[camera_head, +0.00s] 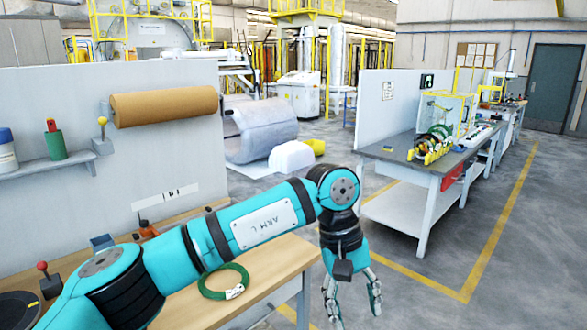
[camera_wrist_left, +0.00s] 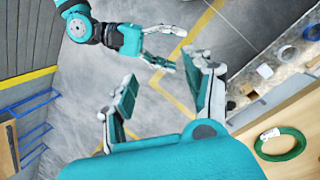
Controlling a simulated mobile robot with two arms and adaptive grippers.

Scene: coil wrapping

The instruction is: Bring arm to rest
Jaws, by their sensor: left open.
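My left arm reaches across the head view from the lower left. Its gripper (camera_head: 352,298) hangs down past the right end of the wooden table, open and empty, over the floor. In the left wrist view the two fingers of this gripper (camera_wrist_left: 160,92) stand wide apart with nothing between them. A green coil (camera_head: 213,297) with a white tag lies on the wooden table, left of the gripper and apart from it. The coil also shows in the left wrist view (camera_wrist_left: 281,159). My right gripper (camera_wrist_left: 166,48) shows at the top of that view, its fingers parted and empty.
The wooden table (camera_head: 270,270) stands before a grey panel with a brown paper roll (camera_head: 163,106). A grey workbench (camera_head: 398,165) with yellow fixtures stands at the right. Open floor with yellow lines (camera_head: 500,230) lies around it.

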